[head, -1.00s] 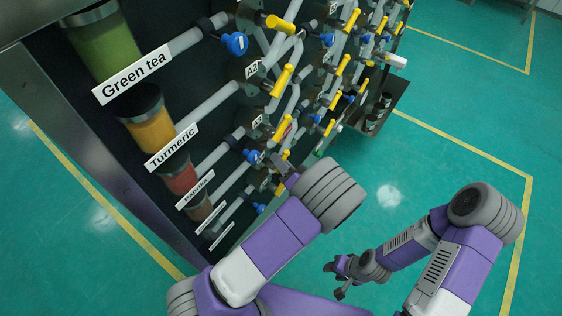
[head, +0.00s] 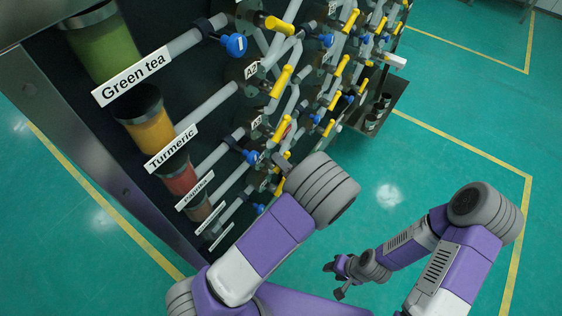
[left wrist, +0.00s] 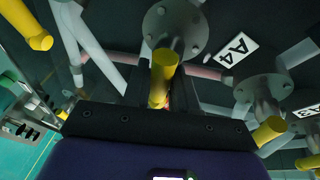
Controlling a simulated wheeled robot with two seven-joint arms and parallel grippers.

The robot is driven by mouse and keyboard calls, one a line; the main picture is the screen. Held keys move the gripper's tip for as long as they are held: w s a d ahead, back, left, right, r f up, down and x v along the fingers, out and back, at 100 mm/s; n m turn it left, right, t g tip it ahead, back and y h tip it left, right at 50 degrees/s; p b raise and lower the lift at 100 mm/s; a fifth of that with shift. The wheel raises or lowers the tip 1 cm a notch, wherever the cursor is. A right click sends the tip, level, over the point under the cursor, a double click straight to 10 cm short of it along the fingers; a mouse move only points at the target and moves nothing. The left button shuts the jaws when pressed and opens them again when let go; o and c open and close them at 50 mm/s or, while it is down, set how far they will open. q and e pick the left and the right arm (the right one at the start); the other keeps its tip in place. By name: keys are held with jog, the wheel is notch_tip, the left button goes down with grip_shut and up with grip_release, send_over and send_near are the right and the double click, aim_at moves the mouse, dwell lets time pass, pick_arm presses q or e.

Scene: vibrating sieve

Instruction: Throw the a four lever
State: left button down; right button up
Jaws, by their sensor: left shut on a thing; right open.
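The A4 lever (left wrist: 162,78) is a yellow handle in the middle of the left wrist view, below a round grey flange and beside the white A4 label (left wrist: 235,47). My left gripper (left wrist: 163,98) is shut on this handle; its dark body hides the handle's lower end. In the head view my left gripper (head: 277,172) reaches to the lower part of the pipe panel, and my wrist hides most of the jaws and the lever. My right gripper (head: 338,280) is open and empty, over the floor away from the panel.
The panel carries several other yellow levers (head: 281,81) and blue valve handles (head: 233,44) close together around my left gripper. Labelled jars such as Green tea (head: 104,45) line its left side. A shelf with dark jars (head: 376,112) juts out at right. The green floor at right is clear.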

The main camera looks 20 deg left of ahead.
pick_arm(q)
jog(key=m+g, duration=0.1)
jog(key=m, duration=0.1)
jog(key=f+m+g, duration=0.1)
jog(key=shift+s+f+m+h+p, duration=0.1)
jog(key=shift+m+h+p, duration=0.2)
jog(key=shift+m+p, duration=0.1)
jog(key=m+g, duration=0.1)
jog(key=m, duration=0.1)
jog(key=m+p, duration=0.1)
jog(key=m, duration=0.1)
jog(key=shift+s+f+g, duration=0.15)
jog(key=shift+f+g, duration=0.25)
jog(key=shift+a, duration=0.1)
jog(key=c, duration=1)
grip_release()
jog(key=shift+r, duration=0.1)
jog(key=v, duration=0.7)
jog(key=shift+d+p, duration=0.25)
jog(key=shift+p, duration=0.05)
